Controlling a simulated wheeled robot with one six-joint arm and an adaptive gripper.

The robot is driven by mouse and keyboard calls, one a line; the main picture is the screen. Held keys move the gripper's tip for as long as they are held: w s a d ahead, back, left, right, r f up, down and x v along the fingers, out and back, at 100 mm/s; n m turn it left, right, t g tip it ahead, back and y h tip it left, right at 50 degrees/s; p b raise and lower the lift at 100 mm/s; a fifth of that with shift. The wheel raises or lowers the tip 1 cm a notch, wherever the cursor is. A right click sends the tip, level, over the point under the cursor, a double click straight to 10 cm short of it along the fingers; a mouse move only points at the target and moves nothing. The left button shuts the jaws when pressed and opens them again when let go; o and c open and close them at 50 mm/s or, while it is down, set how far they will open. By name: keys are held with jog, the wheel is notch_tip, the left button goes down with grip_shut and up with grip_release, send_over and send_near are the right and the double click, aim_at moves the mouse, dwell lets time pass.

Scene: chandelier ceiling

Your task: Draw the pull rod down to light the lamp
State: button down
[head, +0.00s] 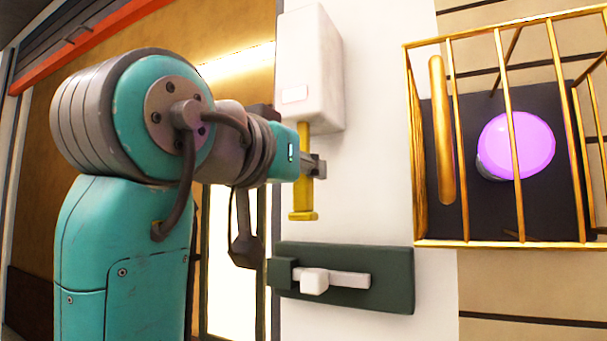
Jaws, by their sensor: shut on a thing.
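The yellow pull rod (303,195) hangs straight down from the underside of a white box (309,60) on the wall. It ends in a wider yellow foot. My gripper (314,167) reaches in from the left and is shut on the rod around its middle, below the box. My gripper hides part of the rod. The lamp (517,146) is a round bulb glowing pinkish purple, inside a gold cage at the right, in front of a dark backing.
The gold cage (451,57) juts out at the right. Below the rod, a dark green plate (397,281) carries a white sliding handle (315,282). White wall (379,150) lies clear between box and cage. A lit doorway shows behind my arm.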

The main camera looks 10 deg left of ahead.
jog(key=shift+r, duration=0.15)
jog(key=shift+c, duration=1.5)
grip_release()
jog(key=v, duration=0.7)
jog(key=shift+s, duration=0.2)
jog(key=shift+a, duration=0.1)
dwell(0.4)
